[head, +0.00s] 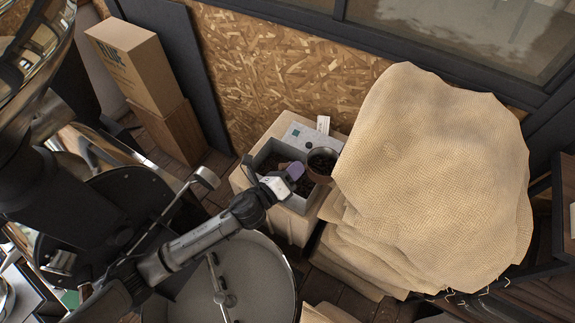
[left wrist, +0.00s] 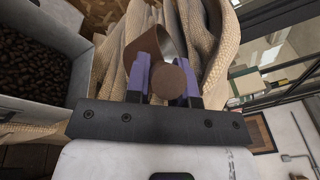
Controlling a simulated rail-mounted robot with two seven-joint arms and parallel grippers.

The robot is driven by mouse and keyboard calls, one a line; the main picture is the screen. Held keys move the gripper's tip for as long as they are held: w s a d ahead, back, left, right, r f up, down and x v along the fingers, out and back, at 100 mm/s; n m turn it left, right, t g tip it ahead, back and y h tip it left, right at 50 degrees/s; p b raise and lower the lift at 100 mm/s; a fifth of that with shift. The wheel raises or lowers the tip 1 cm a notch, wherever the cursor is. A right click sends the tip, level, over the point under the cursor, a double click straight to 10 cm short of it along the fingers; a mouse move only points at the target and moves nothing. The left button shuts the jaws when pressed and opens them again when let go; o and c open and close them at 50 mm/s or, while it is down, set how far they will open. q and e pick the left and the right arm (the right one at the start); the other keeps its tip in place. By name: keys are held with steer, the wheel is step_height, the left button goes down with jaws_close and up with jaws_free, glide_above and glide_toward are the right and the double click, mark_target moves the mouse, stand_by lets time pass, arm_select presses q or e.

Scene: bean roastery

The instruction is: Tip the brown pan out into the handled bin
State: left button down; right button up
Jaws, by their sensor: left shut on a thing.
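The brown pan (head: 322,177) is round and holds dark beans in the head view. It appears roughly upright, beside the grey bin. My left gripper (head: 297,171) has purple fingers and is shut on the pan's handle. In the left wrist view the handle's round brown end (left wrist: 168,82) sits between the fingers, with the pan's curved brown wall (left wrist: 135,46) beyond. The grey bin (head: 252,163) is open and holds dark beans; it also shows at the left of the left wrist view (left wrist: 81,70). I cannot make out its handle. My right gripper is not in view.
A large pile of burlap sacks (head: 430,170) stands close to the right of the pan. A chipboard wall (head: 250,70) is behind. Cardboard and wooden boxes (head: 137,68) stand at the back left. A round metal tray (head: 250,270) lies below my left arm.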

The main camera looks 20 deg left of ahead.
arm_select(q)
steer(key=w+a+f+n+b, duration=0.1)
steer(key=a+f+n+b, duration=0.1)
steer(key=f+n+b, duration=0.1)
steer(key=w+a+f+n+b, duration=0.1)
steer(key=a+f+n+b, duration=0.1)
steer(key=f+b, duration=0.3)
steer(key=w+a+f+n+b, duration=0.1)
steer(key=a+f+n+b, duration=0.2)
steer(key=b, duration=0.3)
steer(key=shift+w+f+n, duration=0.1)
steer(key=shift+f+n, duration=0.5)
steer(key=shift+f, duration=0.25)
steer(key=shift+n, duration=0.6)
